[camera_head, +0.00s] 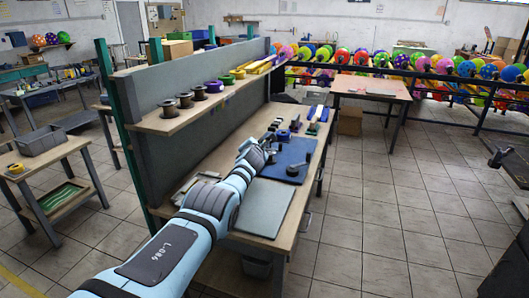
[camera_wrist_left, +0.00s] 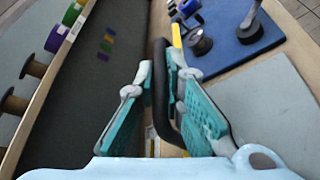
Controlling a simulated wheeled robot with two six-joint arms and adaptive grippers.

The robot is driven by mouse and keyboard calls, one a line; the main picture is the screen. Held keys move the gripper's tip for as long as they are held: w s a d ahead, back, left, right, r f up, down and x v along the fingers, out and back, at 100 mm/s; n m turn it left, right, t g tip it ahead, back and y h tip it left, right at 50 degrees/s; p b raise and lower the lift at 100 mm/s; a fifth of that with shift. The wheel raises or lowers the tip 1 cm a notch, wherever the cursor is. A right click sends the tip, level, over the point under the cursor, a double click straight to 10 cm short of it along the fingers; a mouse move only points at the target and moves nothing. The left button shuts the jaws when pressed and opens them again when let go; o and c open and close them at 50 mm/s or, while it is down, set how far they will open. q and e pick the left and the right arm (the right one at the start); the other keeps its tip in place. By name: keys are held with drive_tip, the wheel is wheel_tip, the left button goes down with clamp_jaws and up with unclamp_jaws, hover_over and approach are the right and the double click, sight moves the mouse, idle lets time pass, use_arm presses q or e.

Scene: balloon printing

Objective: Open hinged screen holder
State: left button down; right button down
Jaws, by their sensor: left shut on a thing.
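My left gripper (camera_head: 258,153) reaches over the workbench in the head view, near the left edge of a blue mat. In the left wrist view the teal fingers of my left gripper (camera_wrist_left: 163,98) are on either side of a dark curved bar (camera_wrist_left: 160,75) and shut on it. The bar looks like part of the screen holder, probably its handle. The rest of the holder is hidden by the gripper and arm, and I cannot tell its hinge angle. My right gripper is in neither view.
The blue mat (camera_head: 278,169) carries dark round pieces. A grey board (camera_head: 266,207) lies nearer on the bench. A shelf (camera_head: 157,124) with several spools runs along a grey upright panel (camera_head: 150,92) to the left. Tiled floor (camera_head: 360,220) is clear to the right.

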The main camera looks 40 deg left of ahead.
use_arm(q)
drive_tip(key=shift+s+a+r+n, duration=0.2)
drive_tip(key=shift+a+r, duration=0.1)
drive_tip(key=shift+a, duration=0.15)
drive_tip(key=shift+s+a+r+n, duration=0.1)
drive_tip(key=shift+a+r+n, duration=0.15)
drive_tip(key=shift+a, duration=0.2)
drive_tip(key=c, duration=2)
unclamp_jaws()
drive_tip(key=shift+o, duration=0.2)
